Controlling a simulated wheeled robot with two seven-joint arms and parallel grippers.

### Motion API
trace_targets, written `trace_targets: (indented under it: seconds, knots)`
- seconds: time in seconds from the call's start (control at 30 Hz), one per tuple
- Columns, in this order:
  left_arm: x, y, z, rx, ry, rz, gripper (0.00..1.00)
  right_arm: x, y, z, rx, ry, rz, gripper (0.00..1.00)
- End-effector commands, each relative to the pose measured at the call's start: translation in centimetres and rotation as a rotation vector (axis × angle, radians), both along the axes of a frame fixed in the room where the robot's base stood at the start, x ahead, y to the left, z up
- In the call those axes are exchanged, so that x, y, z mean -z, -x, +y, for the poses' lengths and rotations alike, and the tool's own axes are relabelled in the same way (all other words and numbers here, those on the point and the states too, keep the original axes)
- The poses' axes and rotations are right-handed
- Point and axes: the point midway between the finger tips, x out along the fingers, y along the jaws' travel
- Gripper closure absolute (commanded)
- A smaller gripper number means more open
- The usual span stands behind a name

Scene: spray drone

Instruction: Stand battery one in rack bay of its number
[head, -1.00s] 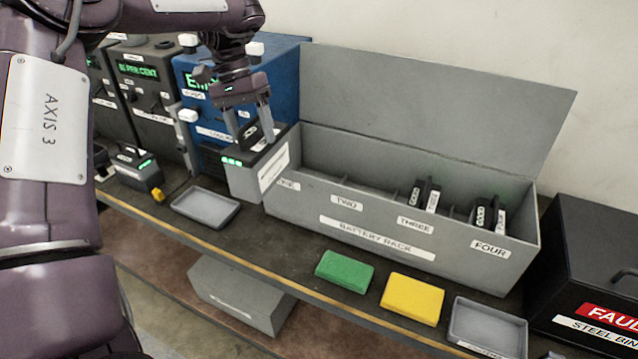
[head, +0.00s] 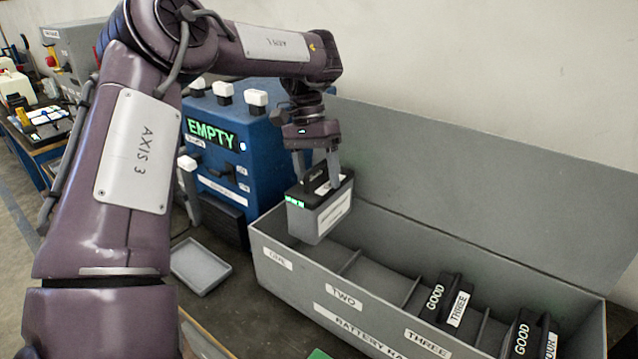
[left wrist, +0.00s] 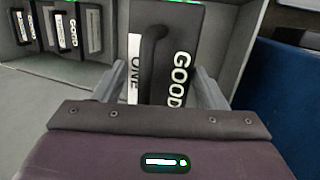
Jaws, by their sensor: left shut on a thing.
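Battery one is a grey block with a black top, a handle and a green light (head: 320,212). In the left wrist view its top (left wrist: 185,22) reads "ONE" and "GOOD". My left gripper (head: 317,170) is shut on it and holds it upright over the left end of the grey battery rack (head: 300,278). The battery's lower end overlaps bay one, labelled "ONE", in the picture; I cannot tell how far it is below the rim. My right gripper is not in view.
Batteries stand in bays three (head: 445,300) and four (head: 530,335), both marked "GOOD". Bay two looks empty. The rack's raised grey lid (head: 480,185) stands behind. A blue "EMPTY" machine (head: 225,165) and a grey tray (head: 200,266) are to the left.

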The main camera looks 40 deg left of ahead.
Motion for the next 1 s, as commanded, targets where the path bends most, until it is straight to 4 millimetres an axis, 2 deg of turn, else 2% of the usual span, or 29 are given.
trace_targets:
  seconds: [0.03, 0.4, 0.6, 1.0]
  knots:
    - [1.4, -0.1, 0.0, 0.001, 0.000, -0.008, 1.00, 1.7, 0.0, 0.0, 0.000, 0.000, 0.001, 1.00]
    - [8.3, -0.1, 0.0, 0.001, 0.000, -0.008, 1.00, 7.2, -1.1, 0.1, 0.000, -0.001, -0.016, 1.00]
    - [10.6, -0.2, -0.1, 0.000, 0.002, -0.008, 1.00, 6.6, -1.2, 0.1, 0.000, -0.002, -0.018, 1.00]
    - [13.2, -0.1, -0.1, 0.001, 0.003, -0.006, 1.00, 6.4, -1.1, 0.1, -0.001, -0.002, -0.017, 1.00]
